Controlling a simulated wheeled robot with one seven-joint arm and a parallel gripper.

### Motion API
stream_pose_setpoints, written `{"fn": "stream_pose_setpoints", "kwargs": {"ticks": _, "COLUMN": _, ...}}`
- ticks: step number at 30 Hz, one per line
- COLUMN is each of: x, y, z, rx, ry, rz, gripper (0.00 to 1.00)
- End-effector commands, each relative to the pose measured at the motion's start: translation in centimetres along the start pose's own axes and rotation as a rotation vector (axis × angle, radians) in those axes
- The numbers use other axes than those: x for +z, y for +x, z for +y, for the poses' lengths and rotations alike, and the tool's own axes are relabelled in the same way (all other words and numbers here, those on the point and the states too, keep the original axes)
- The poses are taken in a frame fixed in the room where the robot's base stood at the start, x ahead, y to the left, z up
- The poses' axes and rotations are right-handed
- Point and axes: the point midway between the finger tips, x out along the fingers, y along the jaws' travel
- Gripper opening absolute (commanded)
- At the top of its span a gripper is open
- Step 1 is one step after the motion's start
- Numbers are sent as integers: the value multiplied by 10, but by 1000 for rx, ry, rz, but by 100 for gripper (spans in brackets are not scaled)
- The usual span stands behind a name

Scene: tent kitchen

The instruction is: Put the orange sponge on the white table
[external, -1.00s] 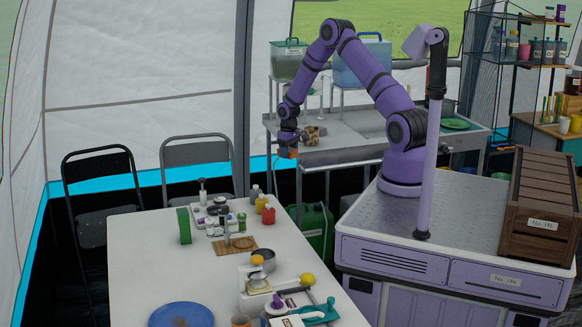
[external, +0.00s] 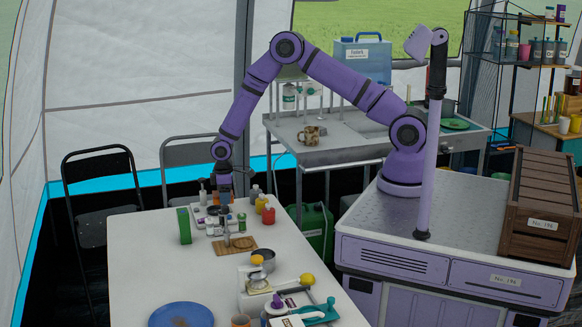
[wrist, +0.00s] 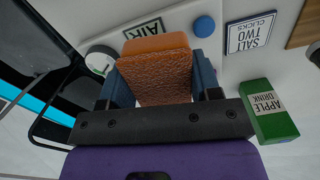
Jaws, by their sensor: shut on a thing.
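The orange sponge (wrist: 160,70) is between the fingers of my gripper (wrist: 163,82) in the wrist view, and the fingers are shut on it. In the external view my gripper (external: 224,190) is over the far end of the white table (external: 150,255), above a group of small containers. The sponge is hard to make out there, at the fingertips. I cannot tell from these frames how high it is above the tabletop.
A green carton (external: 184,226) stands left of the gripper, labelled apple drink in the wrist view (wrist: 270,110). Bottles (external: 266,211) stand to the right. A cutting board (external: 235,245) and a blue plate (external: 181,315) are nearer. The table's left part is clear.

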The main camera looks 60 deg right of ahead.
Motion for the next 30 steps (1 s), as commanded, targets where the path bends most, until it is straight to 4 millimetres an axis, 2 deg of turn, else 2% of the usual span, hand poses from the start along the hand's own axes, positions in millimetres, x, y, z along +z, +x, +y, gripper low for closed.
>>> {"fn": "stream_pose_setpoints", "kwargs": {"ticks": 1, "x": -7, "y": 1, "z": -21, "rx": 0, "ry": -38, "rz": 0, "gripper": 36}}
{"fn": "stream_pose_setpoints", "kwargs": {"ticks": 6, "x": -20, "y": 4, "z": -66, "rx": 1, "ry": -122, "rz": 0, "gripper": 36}}
{"fn": "stream_pose_setpoints", "kwargs": {"ticks": 9, "x": -24, "y": 5, "z": -81, "rx": 1, "ry": -150, "rz": 0, "gripper": 36}}
{"fn": "stream_pose_setpoints", "kwargs": {"ticks": 12, "x": -25, "y": 6, "z": -88, "rx": 1, "ry": -162, "rz": 0, "gripper": 36}}
{"fn": "stream_pose_setpoints", "kwargs": {"ticks": 17, "x": -26, "y": 6, "z": -90, "rx": 1, "ry": -165, "rz": 0, "gripper": 36}}
{"fn": "stream_pose_setpoints", "kwargs": {"ticks": 20, "x": -34, "y": 7, "z": -86, "rx": 1, "ry": -164, "rz": 2, "gripper": 36}}
{"fn": "stream_pose_setpoints", "kwargs": {"ticks": 30, "x": -99, "y": 14, "z": -59, "rx": 1, "ry": -162, "rz": 2, "gripper": 36}}
